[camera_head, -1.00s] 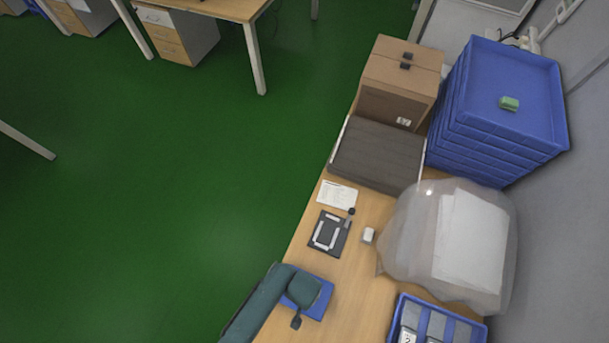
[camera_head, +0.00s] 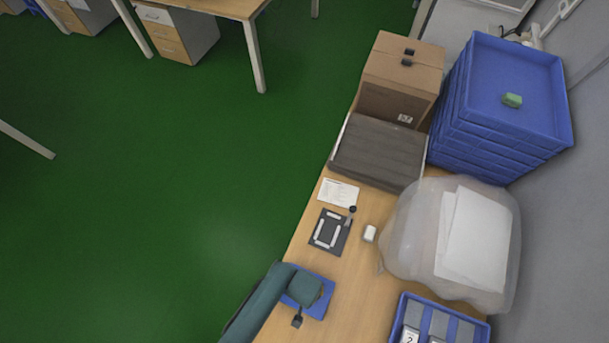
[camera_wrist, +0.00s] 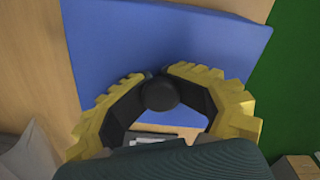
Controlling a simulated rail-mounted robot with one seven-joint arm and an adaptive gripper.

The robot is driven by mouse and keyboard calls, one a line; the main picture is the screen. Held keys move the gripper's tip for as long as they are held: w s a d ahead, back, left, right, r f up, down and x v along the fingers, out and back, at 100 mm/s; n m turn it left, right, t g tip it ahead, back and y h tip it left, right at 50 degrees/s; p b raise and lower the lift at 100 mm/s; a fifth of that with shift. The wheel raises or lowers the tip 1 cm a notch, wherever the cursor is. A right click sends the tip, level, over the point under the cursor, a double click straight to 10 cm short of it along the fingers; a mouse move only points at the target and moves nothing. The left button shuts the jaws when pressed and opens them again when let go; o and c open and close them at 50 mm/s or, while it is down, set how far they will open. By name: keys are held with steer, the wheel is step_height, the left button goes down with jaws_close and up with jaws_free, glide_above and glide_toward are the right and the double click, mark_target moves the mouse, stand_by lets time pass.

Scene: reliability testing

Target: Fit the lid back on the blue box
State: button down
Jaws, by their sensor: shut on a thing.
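In the wrist view my gripper (camera_wrist: 160,78) has yellow fingers with black inner pads. Its tips are shut on a dark round knob (camera_wrist: 161,95) on a flat blue lid (camera_wrist: 165,40). The lid fills most of the upper middle of that view.
A blue tray (camera_head: 481,324) with grey items stands at the lower right. A bulging clear bag (camera_head: 408,240) with white sheets lies beyond it. A black board (camera_head: 321,244), a paper (camera_head: 338,193) and a small white item (camera_head: 370,233) lie on the table. Stacked blue crates (camera_head: 480,90) stand behind.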

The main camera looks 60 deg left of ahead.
steer(key=shift+s+d+f, duration=0.15)
steer(key=shift+s+f, duration=0.35)
steer(key=shift+f, duration=0.3)
steer(key=c, duration=0.9)
jaws_free()
steer(key=shift+w, duration=0.1)
steer(key=c, duration=0.4)
steer(key=shift+o, duration=0.7)
steer(key=shift+w+r+p, duration=0.15)
steer(key=shift+r+p, duration=0.9)
steer(key=shift+r, duration=0.05)
steer(key=shift+c, duration=0.3)
steer(key=o, duration=0.7)
steer(key=shift+r+p, duration=0.6)
steer(key=shift+p, duration=0.05)
steer(key=shift+c, duration=0.2)
steer(key=shift+w+r+p, duration=0.15)
steer(key=shift+r+p, duration=0.7)
steer(key=shift+r, duration=0.05)
steer(key=shift+r+p, duration=1.35)
steer(key=shift+p, duration=0.05)
